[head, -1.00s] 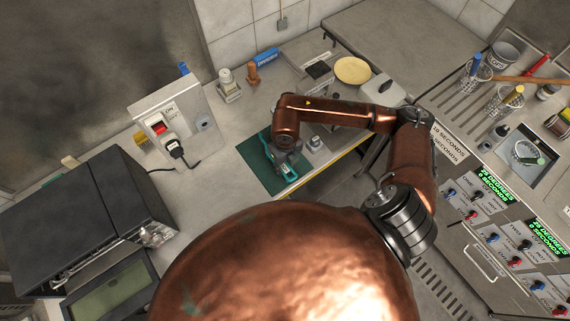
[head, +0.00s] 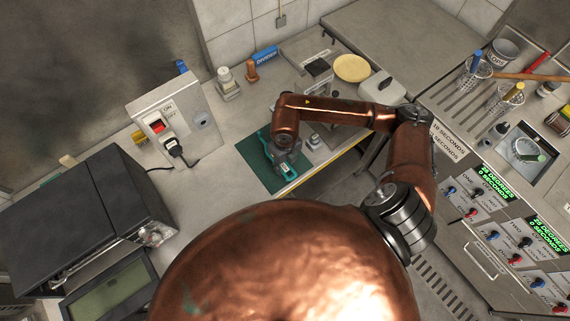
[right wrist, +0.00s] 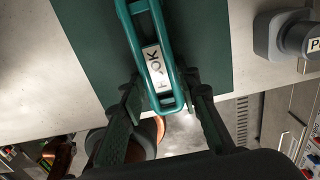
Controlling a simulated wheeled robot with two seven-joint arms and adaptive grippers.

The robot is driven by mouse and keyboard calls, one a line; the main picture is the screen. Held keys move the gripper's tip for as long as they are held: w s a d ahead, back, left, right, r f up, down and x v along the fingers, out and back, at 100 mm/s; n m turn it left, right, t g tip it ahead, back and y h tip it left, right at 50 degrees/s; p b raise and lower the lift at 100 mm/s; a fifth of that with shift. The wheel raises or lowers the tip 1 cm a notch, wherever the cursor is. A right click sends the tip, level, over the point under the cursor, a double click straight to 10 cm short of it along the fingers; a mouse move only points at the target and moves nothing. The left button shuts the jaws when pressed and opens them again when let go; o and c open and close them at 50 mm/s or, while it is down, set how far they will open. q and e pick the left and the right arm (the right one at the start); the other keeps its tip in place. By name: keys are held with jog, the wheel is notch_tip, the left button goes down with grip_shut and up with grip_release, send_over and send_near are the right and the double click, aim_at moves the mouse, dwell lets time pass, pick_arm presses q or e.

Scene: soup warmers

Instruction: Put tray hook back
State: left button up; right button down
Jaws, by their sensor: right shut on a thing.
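The tray hook (right wrist: 140,30) is a teal, looped, frame-like piece with a white label reading HOOK. My right gripper (right wrist: 162,95) is shut on its near end, one finger on each side. The hook is over the dark green mat (right wrist: 90,60); I cannot tell whether it touches the mat. In the head view my right gripper (head: 284,164) points down at the mat's right part (head: 256,155), and only bits of teal show around it. My left gripper is not in view.
A grey knob-like item (head: 315,142) stands just right of the mat. A switch box (head: 185,110) with a plugged cable is to the left. A blue divider (head: 265,55) and yellow plate (head: 351,68) lie farther back. The counter's front edge is close to the gripper.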

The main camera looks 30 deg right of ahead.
jog(key=c, duration=1.4)
grip_release()
notch_tip(320, 180, up, 12)
jog(key=shift+f, duration=0.1)
jog(key=shift+s, duration=0.1)
